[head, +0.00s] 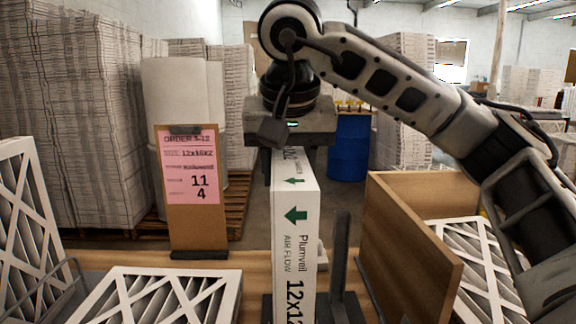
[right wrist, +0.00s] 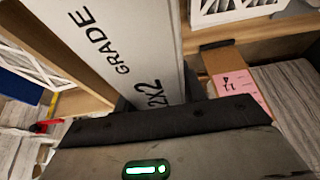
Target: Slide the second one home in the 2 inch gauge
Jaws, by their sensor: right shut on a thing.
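A white boxed filter (head: 294,240), printed "Plumveil AIR FLOW" with green arrows, stands upright on edge at the middle of the bench. My right gripper (head: 294,165) comes down from above and is shut on its top end. In the right wrist view the filter's white face (right wrist: 115,45) shows "GRADE" and "2X2" running up from the jaws. A dark gauge (head: 340,255) has an upright post just right of the filter and a dark base at its foot. The filter's lower end is cut off, so I cannot tell how deep it sits. My left gripper is not in view.
A pink order card (head: 190,165) stands on a brown board behind left. A pleated filter (head: 155,295) lies at front left; others lean at the far left. A wooden divider (head: 405,245) and more filters (head: 475,260) are at right. A blue barrel (head: 349,148) stands behind.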

